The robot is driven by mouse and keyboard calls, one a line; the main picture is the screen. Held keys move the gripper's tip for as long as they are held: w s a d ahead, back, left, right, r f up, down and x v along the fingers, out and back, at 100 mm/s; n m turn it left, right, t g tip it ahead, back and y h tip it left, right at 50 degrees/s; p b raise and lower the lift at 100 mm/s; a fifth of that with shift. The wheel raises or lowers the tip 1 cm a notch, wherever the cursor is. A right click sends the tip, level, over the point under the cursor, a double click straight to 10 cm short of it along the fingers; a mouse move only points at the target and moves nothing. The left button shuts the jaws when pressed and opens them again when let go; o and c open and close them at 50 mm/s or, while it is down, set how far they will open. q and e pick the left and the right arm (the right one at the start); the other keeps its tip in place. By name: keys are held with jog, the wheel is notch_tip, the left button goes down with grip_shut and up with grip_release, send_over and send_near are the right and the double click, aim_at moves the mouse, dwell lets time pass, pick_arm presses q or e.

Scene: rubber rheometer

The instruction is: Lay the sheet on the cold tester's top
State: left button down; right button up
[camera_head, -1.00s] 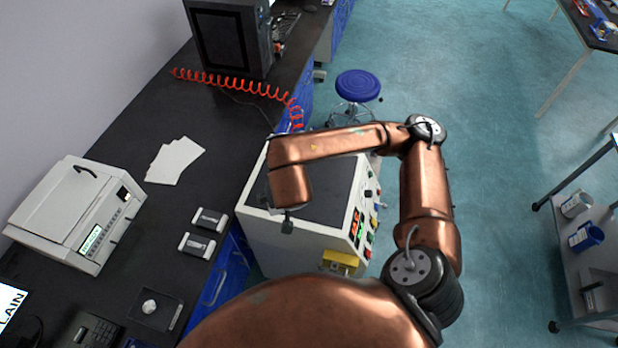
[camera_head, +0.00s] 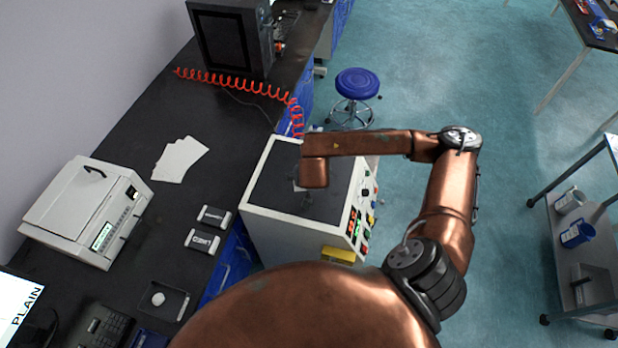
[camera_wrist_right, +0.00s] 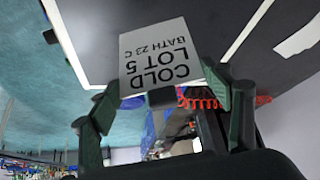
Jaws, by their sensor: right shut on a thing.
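A white box-shaped tester (camera_head: 272,232) with a dark flat top (camera_head: 271,180) stands at the middle, against the bench. Its right side has red displays and several knobs. My right gripper (camera_head: 306,203) is over this dark top, mostly hidden beneath my wrist. In the right wrist view the gripper (camera_wrist_right: 165,100) is shut on a white sheet (camera_wrist_right: 158,52) printed "COLD LOT 5 BATH 23 C", upside down there. The dark top (camera_wrist_right: 190,20) with its pale border shows behind the sheet. I cannot tell whether the sheet touches it. My left gripper is out of view.
Several white sheets (camera_head: 180,160) lie on the black bench (camera_head: 145,135). Two small devices (camera_head: 213,218) lie beside the tester. A white lidded machine (camera_head: 85,210) stands at left. A red coiled cable (camera_head: 235,85) runs behind. A blue stool (camera_head: 357,83) stands on the floor.

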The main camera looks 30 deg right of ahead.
jog(key=shift+w+d+f, duration=0.1)
jog(key=shift+d+f, duration=0.2)
jog(key=shift+f, duration=0.1)
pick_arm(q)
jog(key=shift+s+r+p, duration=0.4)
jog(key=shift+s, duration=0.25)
pick_arm(e)
notch_tip(320, 180, down, 4)
jog(key=shift+w+d+r, duration=0.1)
jog(key=shift+w+r, duration=0.05)
jog(key=shift+r, duration=0.1)
jog(key=shift+f+b, duration=0.25)
jog(key=shift+b, duration=0.15)
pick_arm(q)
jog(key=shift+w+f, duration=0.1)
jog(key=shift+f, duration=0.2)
pick_arm(e)
jog(key=o, duration=0.9)
jog(key=shift+o, duration=0.2)
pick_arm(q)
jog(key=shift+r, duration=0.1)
pick_arm(e)
jog(key=shift+r, duration=0.15)
